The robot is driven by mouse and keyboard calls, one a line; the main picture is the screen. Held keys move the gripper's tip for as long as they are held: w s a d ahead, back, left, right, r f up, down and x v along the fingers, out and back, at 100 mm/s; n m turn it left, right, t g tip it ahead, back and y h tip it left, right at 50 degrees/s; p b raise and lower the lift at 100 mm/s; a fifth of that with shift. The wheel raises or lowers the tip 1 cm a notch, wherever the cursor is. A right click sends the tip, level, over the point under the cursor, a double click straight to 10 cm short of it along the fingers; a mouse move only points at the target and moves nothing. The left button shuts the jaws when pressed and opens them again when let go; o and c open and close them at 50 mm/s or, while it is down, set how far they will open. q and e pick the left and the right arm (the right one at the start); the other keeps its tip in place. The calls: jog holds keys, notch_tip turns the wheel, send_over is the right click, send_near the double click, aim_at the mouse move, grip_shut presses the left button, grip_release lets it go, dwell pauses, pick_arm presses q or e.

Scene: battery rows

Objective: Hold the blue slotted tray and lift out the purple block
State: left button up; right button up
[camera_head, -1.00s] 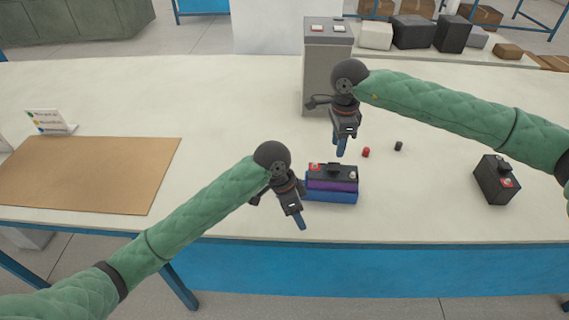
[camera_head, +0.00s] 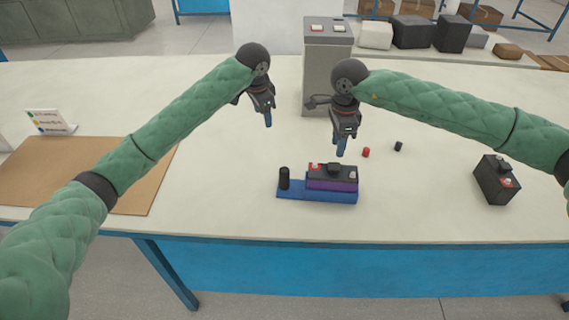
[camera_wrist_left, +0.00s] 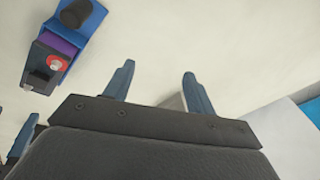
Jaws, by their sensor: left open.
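The blue slotted tray (camera_head: 298,194) lies near the table's front edge with a black upright cylinder (camera_head: 284,178) on its left end. The purple block (camera_head: 333,184), with a black top bearing terminals, sits on its right part. In the left wrist view the tray (camera_wrist_left: 87,32) and block (camera_wrist_left: 58,45) show at the upper left. My left gripper (camera_head: 268,122) is behind and left of the tray, apart from it; its fingers (camera_wrist_left: 158,85) are spread with nothing between them. My right gripper (camera_head: 341,146) is just behind the block, pointing down; its finger gap is not visible.
A red cap (camera_head: 366,152) and a black cap (camera_head: 398,146) lie right of my right gripper. A black battery (camera_head: 496,180) stands at the right. A grey box-shaped stand (camera_head: 327,70) is at the back. A brown mat (camera_head: 60,165) and a small sign (camera_head: 48,122) are at the left.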

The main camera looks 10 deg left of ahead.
pick_arm(q)
notch_tip(320, 180, up, 3)
jog(key=w, duration=0.2)
jog(key=g, duration=0.3)
send_over(284, 181)
jog(key=w, duration=0.2)
notch_tip(284, 181, down, 14)
jog(key=shift+s+r, duration=0.1)
jog(key=shift+r, duration=0.15)
jog(key=shift+f, duration=3.9)
jog(key=c, duration=1.2)
